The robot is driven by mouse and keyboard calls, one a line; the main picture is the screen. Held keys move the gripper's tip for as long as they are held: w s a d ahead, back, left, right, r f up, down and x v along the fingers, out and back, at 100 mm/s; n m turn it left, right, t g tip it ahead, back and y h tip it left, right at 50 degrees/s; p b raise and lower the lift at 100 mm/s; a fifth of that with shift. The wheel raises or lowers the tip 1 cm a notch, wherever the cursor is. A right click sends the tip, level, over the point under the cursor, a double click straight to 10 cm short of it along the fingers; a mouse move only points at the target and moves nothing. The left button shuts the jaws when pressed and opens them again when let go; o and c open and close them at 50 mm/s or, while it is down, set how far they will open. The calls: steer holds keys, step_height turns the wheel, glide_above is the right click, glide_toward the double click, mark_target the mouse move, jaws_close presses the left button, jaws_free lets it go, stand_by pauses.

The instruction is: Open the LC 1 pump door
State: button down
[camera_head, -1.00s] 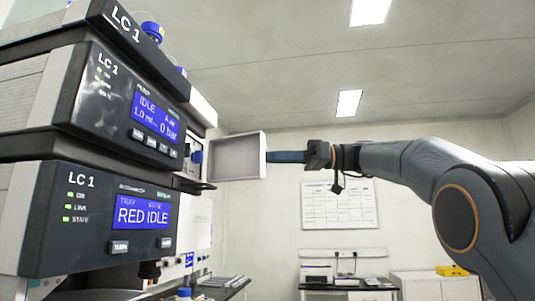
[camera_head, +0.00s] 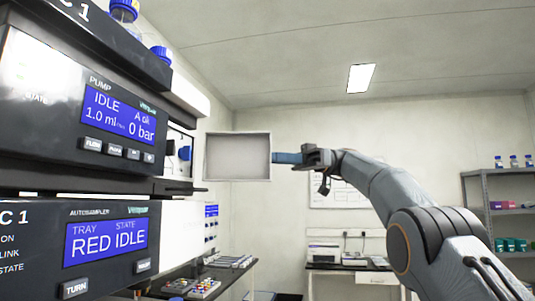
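The LC 1 pump module (camera_head: 75,110) is at the left, with a blue screen reading IDLE and 0 bar. Its door (camera_head: 237,156) is a pale grey panel with a raised rim and stands swung out to the right of the module. Behind it the pump's white inside (camera_head: 178,158) with a dark blue knob shows. My gripper (camera_head: 288,158) comes from the right, its blue fingers pointing left at the door's right edge. The fingertips touch or nearly touch that edge. The fingers are seen side-on, so their gap is hidden.
The autosampler (camera_head: 80,245) sits below the pump, and blue-capped bottles (camera_head: 125,10) stand on top. A bench (camera_head: 200,285) with small items is below. A shelf rack (camera_head: 505,205) stands at the right, and a far table (camera_head: 350,268) at the back. The air below the door is mostly clear.

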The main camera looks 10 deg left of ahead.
steer(key=shift+a+f, duration=0.15)
steer(key=shift+f, duration=0.15)
steer(key=c, duration=1.9)
jaws_free()
steer(key=shift+w+a, duration=0.1)
steer(key=shift+a, duration=0.15)
steer(key=shift+c, duration=0.2)
steer(key=shift+d+r, duration=0.15)
steer(key=shift+d, duration=0.05)
steer(key=shift+b, duration=0.3)
